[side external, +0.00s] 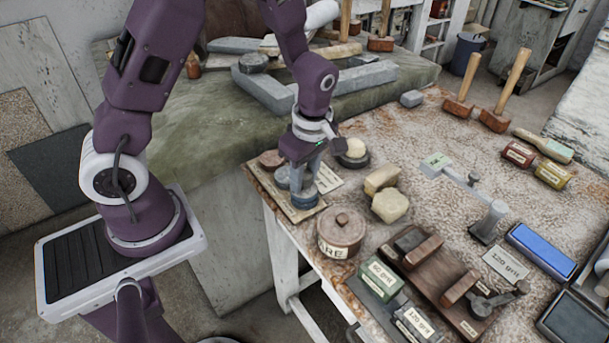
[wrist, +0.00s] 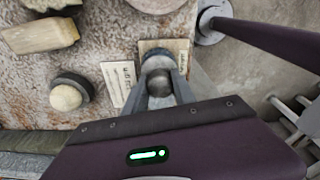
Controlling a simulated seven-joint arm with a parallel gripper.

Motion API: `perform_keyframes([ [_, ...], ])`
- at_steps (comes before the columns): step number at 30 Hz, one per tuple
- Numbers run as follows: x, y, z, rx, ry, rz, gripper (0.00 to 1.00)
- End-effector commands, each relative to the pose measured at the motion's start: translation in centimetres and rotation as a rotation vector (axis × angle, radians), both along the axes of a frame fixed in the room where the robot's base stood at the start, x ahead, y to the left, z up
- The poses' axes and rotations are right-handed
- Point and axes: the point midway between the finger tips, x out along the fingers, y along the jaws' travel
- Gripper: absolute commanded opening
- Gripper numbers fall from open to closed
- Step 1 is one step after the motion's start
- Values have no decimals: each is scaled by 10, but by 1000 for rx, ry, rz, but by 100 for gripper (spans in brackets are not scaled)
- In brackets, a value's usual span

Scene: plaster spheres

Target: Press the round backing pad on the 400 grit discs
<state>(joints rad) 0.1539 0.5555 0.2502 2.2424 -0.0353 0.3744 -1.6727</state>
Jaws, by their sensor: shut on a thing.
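My gripper (side external: 303,180) points down over the near left corner of the table, shut on a small round grey piece that I take to be the round backing pad (side external: 304,197). In the wrist view the gripper (wrist: 158,88) has its fingers on both sides of the dark rounded pad (wrist: 158,82). The pad is low over a thin wooden board (side external: 284,207); a lighter round face (wrist: 157,62) shows beyond it, perhaps the discs. I cannot tell whether pad and discs touch. A lettered card (side external: 328,179) lies beside the board; its writing is too small to read.
A dark round base with a cream ball top (side external: 354,153) stands close by. A lidded round pot (side external: 341,233) and pale blocks (side external: 389,205) are in front. Labelled grit boxes (side external: 382,280), a wooden rack and mallets (side external: 495,120) stand farther right. The table edge is close.

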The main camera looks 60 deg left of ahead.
Motion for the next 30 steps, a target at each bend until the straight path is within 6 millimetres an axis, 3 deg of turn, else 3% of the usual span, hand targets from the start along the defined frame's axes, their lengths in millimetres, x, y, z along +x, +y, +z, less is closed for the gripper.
perform_keyframes([
  [18, 1, 0, 64, -1, -5, -1, 0],
  [30, 1, 0, 67, 0, -3, 0, 0],
])
